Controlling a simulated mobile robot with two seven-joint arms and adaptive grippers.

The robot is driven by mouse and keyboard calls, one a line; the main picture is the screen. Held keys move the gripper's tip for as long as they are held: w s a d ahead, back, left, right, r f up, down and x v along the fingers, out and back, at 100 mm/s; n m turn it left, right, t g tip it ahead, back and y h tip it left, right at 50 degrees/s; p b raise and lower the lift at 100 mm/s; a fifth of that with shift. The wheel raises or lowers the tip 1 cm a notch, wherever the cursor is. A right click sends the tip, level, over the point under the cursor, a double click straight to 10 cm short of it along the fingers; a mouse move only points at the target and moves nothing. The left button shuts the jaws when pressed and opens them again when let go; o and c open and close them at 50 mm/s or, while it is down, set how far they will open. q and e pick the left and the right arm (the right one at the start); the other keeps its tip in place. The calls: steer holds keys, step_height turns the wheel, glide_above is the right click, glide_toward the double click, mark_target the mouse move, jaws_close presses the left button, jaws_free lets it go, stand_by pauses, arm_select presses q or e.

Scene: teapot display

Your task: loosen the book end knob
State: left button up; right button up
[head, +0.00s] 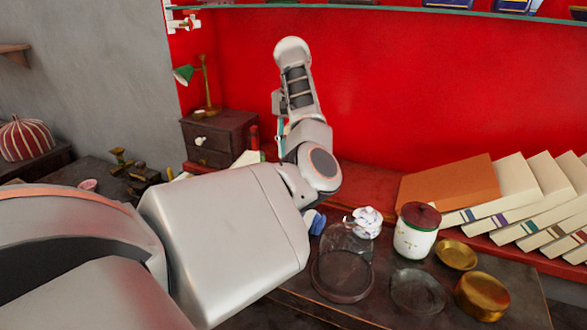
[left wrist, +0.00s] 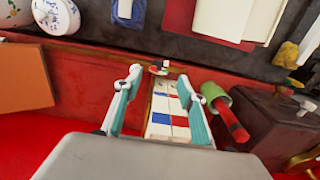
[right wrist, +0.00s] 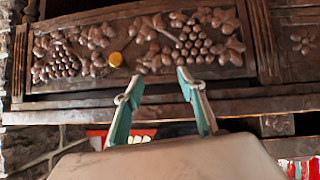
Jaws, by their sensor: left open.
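In the left wrist view a small red, white and dark knob-like piece (left wrist: 159,68) sits at the far end of a row of white book spines (left wrist: 160,108) with red and blue patches. I cannot tell for sure that it is the book end knob. My left gripper (left wrist: 159,76) is open, its teal fingers apart on either side of the row, with nothing clearly held. In the head view my arm hides most of that gripper and the books. My right gripper (right wrist: 160,75) is open and empty in the right wrist view, before carved dark wood.
A green cylinder with a red rod (left wrist: 228,118) lies close to the right of my left fingers. A dark drawer box (head: 218,138) with a lamp stands by the red wall. A glass dome (head: 343,262), lidded white jar (head: 415,238) and leaning books (head: 515,190) are to the right.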

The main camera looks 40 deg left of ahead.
arm_select(q)
step_height(320, 180, down, 6)
steer(key=shift+s+f+b, duration=0.1)
steer(key=shift+s+b, duration=0.05)
steer(key=shift+b, duration=0.45)
steer(key=shift+f, duration=0.6)
arm_select(e)
steer(key=shift+s+d+f, duration=0.1)
steer(key=shift+s+f, duration=0.15)
steer(key=shift+f, duration=0.3)
steer(key=shift+s+d+f, duration=0.1)
steer(key=shift+s+f, duration=0.1)
steer(key=shift+f, duration=0.3)
steer(key=shift+r, duration=0.1)
arm_select(q)
steer(key=shift+c, duration=1.2)
steer(key=c, duration=0.9)
arm_select(e)
steer(key=shift+w+r, duration=0.1)
steer(key=shift+w, duration=0.05)
